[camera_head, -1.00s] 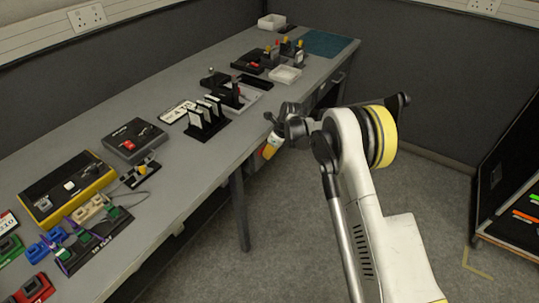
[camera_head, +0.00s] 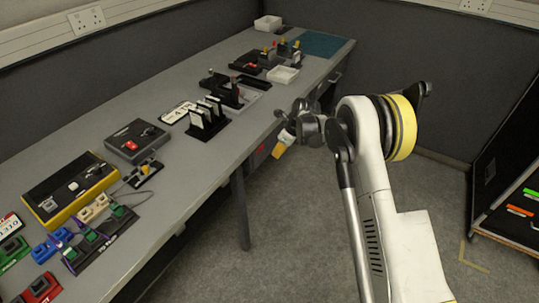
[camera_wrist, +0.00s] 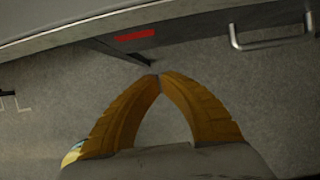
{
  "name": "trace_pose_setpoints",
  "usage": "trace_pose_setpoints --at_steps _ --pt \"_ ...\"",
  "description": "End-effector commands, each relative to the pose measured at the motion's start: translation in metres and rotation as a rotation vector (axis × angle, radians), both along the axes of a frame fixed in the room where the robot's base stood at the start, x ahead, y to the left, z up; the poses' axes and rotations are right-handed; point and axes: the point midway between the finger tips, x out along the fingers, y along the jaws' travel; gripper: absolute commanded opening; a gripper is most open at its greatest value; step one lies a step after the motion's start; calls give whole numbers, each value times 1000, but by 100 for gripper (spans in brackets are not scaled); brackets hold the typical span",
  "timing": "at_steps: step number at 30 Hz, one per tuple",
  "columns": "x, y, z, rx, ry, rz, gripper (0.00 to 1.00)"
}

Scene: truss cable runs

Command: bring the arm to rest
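My gripper (camera_wrist: 158,78) shows in the wrist view as two orange-brown fingers whose tips meet, with nothing between them. Below the tips there is only grey floor in the gap. In the head view my gripper (camera_head: 279,150) hangs beside the front edge of the workbench (camera_head: 190,180), over the floor and apart from the bench. My white and yellow arm is folded at the right of the bench.
The bench carries a black case with yellow trim (camera_head: 72,188), a grey box (camera_head: 136,140), a card rack (camera_head: 207,122) and white trays (camera_head: 283,75). A dark rack (camera_head: 510,205) stands at the right. The floor (camera_head: 290,240) between them is clear.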

Motion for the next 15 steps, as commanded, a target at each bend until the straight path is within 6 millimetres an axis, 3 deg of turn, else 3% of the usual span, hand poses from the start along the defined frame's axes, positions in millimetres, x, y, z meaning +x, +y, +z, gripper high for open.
trace_pose_setpoints --at_steps 1,6,15 --pt "-2 -5 19 0 0 -2 0" --pt "-9 -16 50 0 0 -1 0" --pt "-13 -24 69 0 0 -1 0"
